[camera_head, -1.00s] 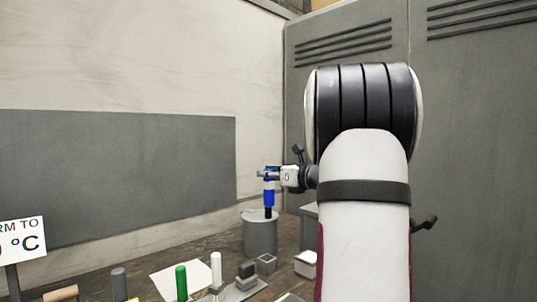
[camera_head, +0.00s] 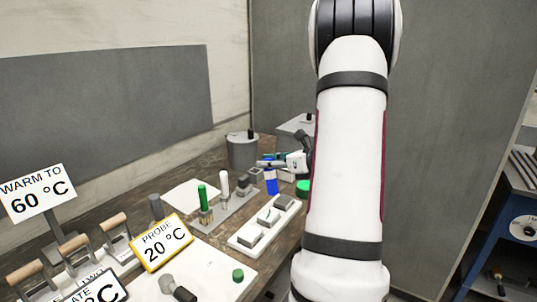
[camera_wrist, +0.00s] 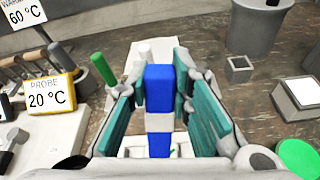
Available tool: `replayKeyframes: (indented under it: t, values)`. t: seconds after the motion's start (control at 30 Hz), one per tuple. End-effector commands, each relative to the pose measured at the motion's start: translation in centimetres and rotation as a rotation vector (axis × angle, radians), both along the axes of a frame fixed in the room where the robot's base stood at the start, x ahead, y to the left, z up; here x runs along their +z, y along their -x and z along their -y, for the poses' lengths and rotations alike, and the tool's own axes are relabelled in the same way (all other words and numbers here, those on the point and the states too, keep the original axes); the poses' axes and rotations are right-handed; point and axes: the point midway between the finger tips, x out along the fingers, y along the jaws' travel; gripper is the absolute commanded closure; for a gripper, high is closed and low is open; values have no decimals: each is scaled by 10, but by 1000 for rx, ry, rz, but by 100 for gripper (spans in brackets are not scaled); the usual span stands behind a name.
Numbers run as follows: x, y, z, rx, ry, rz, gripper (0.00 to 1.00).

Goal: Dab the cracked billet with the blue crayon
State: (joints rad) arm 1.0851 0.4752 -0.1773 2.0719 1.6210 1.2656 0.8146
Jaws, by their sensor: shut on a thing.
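My gripper (camera_head: 275,163) is shut on the blue crayon (camera_head: 271,184), which hangs upright below it. In the wrist view the crayon (camera_wrist: 158,92) sits between the teal finger pads. A white tray (camera_head: 240,242) with grey billets lies just below and left of the gripper in the head view. The middle billet (camera_head: 268,216) has a green mark on top. A near billet (camera_head: 250,235) and a far billet (camera_head: 284,202) lie on either side of it. I cannot make out which is cracked. The crayon appears apart from the billets. In the wrist view my gripper mostly hides the tray.
A green crayon (camera_head: 202,197) and a white crayon (camera_head: 224,184) stand in a rack left of the tray. A grey canister (camera_head: 242,155) stands behind. A green disc (camera_head: 303,188) lies close right of the gripper. Signs (camera_head: 161,243) and wooden-handled tools (camera_head: 76,246) occupy the front left.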

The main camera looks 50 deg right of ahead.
Motion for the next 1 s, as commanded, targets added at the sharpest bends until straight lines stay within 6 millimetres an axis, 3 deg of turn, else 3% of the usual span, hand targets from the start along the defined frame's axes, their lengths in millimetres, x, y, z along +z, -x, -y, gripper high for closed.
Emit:
replayKeyframes:
  t: [0.6,1.0]
  values:
    - [-53,-1,0,-2,-2,0,100]
    - [-57,0,0,-1,0,1,100]
